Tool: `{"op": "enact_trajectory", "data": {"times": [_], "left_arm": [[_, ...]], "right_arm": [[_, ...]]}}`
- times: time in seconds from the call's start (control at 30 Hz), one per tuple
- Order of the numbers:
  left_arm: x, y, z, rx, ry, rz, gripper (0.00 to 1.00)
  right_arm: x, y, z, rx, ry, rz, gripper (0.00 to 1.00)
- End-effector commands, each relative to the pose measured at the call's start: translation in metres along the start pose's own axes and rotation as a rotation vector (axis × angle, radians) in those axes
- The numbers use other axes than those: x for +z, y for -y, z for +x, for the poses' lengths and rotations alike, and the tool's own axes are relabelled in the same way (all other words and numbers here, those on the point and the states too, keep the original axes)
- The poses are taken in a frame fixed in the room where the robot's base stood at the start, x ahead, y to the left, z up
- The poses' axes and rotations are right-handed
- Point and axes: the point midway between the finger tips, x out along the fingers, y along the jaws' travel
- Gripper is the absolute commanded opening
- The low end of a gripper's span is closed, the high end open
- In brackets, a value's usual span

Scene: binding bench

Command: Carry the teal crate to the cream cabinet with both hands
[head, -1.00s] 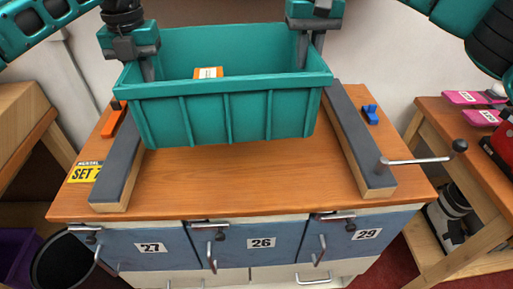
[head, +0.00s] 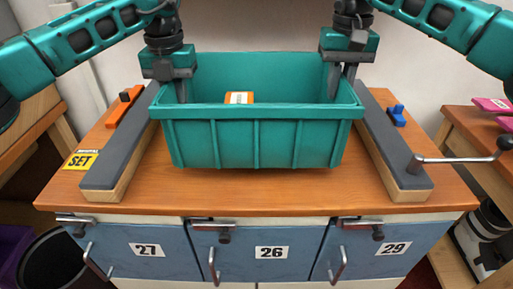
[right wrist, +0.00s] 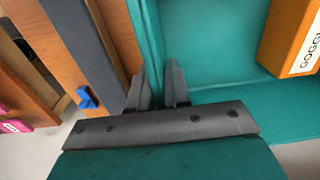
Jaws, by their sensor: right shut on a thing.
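The teal crate (head: 255,140) is between two dark-topped rails above the wooden top of the cream cabinet (head: 305,219), which has blue doors. I cannot tell whether its base touches the top. My right gripper (head: 342,85) is shut on the crate's right wall; in the right wrist view its fingers (right wrist: 163,88) straddle that teal wall (right wrist: 149,45). My left gripper (head: 178,90) is at the left wall, with a finger showing inside, and looks closed on it. An orange box (head: 239,98) with a white label lies in the crate.
The left rail (head: 125,140) and right rail (head: 392,145) flank the crate closely. An orange clamp (head: 124,107), a blue clamp (head: 397,115) and a yellow SET sign (head: 80,160) are outside them. A crank handle (head: 460,158) sticks out at right. A wooden bench (head: 480,140) stands right.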

Motion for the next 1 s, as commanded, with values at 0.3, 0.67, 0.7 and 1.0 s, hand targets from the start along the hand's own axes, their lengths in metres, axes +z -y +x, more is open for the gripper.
{"op": "enact_trajectory", "data": {"times": [0.3,0.67,0.7,1.0], "left_arm": [[0.0,-0.001,-0.001,0.0,0.002,-0.002,0.0],[0.0,-0.001,0.012,0.0,0.002,-0.002,0.0],[0.0,-0.001,0.014,0.0,0.002,-0.002,0.0],[0.0,-0.001,0.029,0.0,0.002,-0.002,0.0]], "right_arm": [[0.0,-0.001,-0.001,0.0,-0.002,0.002,0.0],[0.0,-0.001,0.012,0.0,-0.001,0.002,0.0],[0.0,-0.001,0.014,0.0,-0.001,0.002,0.0],[0.0,-0.001,0.03,0.0,-0.002,0.002,0.0]]}}
